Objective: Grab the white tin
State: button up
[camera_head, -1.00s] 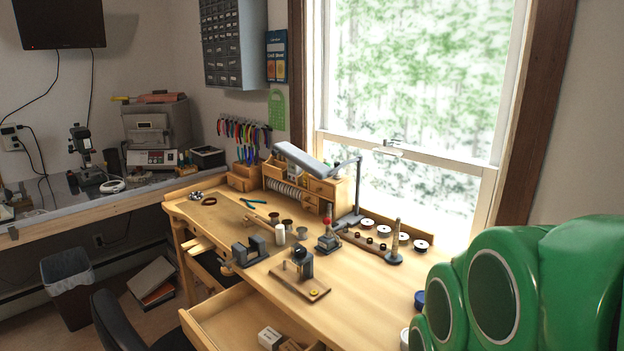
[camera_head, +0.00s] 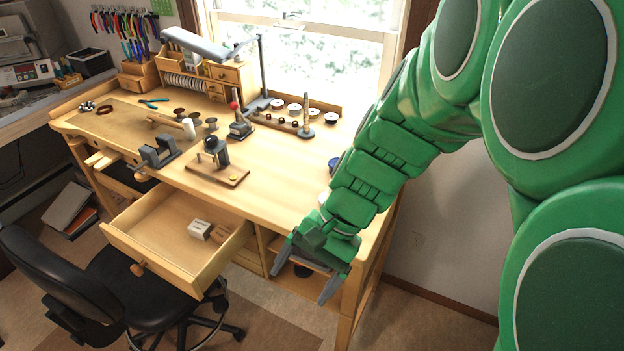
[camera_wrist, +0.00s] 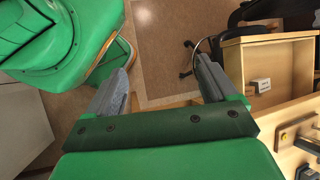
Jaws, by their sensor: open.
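A white round tin (camera_head: 323,198) shows only in part at the bench's right front, half hidden by my arm. A blue-sided round thing (camera_head: 334,164) lies just behind it, also partly covered. A small white cylinder (camera_head: 189,128) stands upright mid-bench; I cannot tell whether it counts as a tin. My gripper (camera_head: 304,276) is open and empty, pointing down in front of the bench's right end, below its top and the tin. In the wrist view, its spread fingers (camera_wrist: 162,68) have only floor between them.
The wooden workbench (camera_head: 285,190) has an open drawer (camera_head: 165,228) with small boxes in it, left of my gripper. A black chair (camera_head: 75,270) stands in front. A tool on a wooden board (camera_head: 235,178) lies near the bench's front edge. Floor is free at the right.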

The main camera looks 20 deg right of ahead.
jog(key=w+d+f+m+t+y, duration=0.1)
jog(key=w+d+m+t+y, duration=0.35)
jog(key=w+m, duration=0.65)
jog(key=w+d+f+m+t, duration=0.1)
jog(key=w+d+m+t, duration=0.1)
jog(key=d, duration=0.2)
jog(key=w+d+f+m+t+h, duration=0.1)
jog(key=w+d+m+t, duration=0.1)
jog(key=d, duration=0.3)
jog(key=w+d+f+m+t, duration=0.1)
jog(key=w+d+m+t, duration=0.1)
jog(key=w+d+m, duration=0.1)
jog(key=shift+w+d+m+t+h, duration=0.25)
jog(key=shift+w+d+m+t, duration=0.15)
jog(key=shift+d, duration=0.35)
jog(key=shift+x, duration=1.3)
jog(key=shift+w+a+f, duration=0.4)
jog(key=shift+a+f, duration=0.1)
jog(key=shift+f, duration=0.1)
jog(key=shift+w+a+f, duration=0.4)
jog(key=shift+a+f, duration=0.05)
jog(key=shift+f, duration=0.2)
jog(key=shift+x, duration=1.05)
jog(key=shift+r, duration=0.1)
jog(key=shift+c, duration=0.3)
jog(key=c, duration=1.1)
